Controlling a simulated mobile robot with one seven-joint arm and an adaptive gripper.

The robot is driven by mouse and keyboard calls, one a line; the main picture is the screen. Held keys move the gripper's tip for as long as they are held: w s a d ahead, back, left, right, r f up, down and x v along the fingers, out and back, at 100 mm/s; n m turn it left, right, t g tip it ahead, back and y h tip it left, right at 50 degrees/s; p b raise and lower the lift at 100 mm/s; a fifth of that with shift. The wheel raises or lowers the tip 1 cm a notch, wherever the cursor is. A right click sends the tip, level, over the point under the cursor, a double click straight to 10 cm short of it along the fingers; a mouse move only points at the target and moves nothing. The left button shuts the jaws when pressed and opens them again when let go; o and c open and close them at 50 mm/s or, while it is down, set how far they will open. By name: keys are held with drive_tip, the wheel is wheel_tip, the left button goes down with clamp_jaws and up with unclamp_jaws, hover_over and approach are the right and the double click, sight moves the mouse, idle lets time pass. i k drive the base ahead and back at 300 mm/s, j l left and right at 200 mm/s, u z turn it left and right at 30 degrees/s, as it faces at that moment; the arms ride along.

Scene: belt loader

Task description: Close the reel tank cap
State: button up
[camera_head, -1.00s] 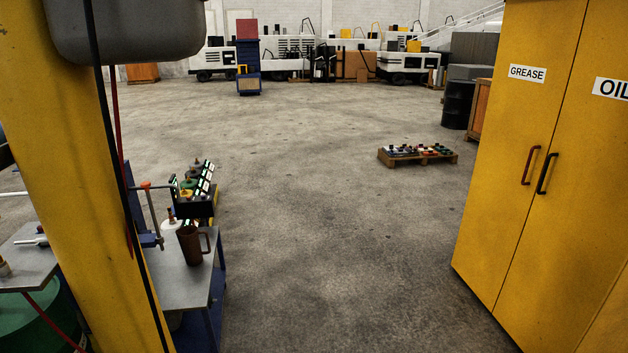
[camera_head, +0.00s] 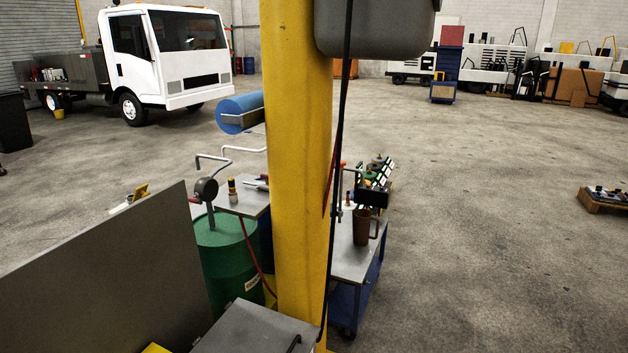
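I cannot make out a reel tank cap in this view. A grey rounded housing (camera_head: 375,28), perhaps part of a reel, hangs at the top beside a yellow post (camera_head: 296,150). A black hose runs down from it along the post. Its top is cut off by the picture edge. A green drum (camera_head: 226,262) with a hand pump (camera_head: 207,188) stands left of the post; no open or shut cap can be told on it. My gripper is not in view.
A blue cart with a grey top (camera_head: 352,262) holds a brown jug (camera_head: 362,228) right of the post. A grey panel (camera_head: 110,285) fills the lower left, with a grey box (camera_head: 258,328) beside it. A white truck (camera_head: 165,55) stands behind. Floor at right is mostly clear.

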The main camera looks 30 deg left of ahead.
sight(140, 194)
drive_tip(key=u, duration=2.3)
drive_tip(key=i+l+u, duration=0.1)
drive_tip(key=l, duration=0.25)
drive_tip(key=i+l, duration=0.3)
drive_tip(key=i+l+u, duration=0.15)
drive_tip(key=l, duration=0.25)
drive_tip(key=i+l+u, duration=0.1)
drive_tip(key=i+l, duration=0.15)
drive_tip(key=l, duration=0.15)
drive_tip(key=i+l, duration=0.2)
drive_tip(key=l, duration=0.15)
drive_tip(key=u, duration=0.05)
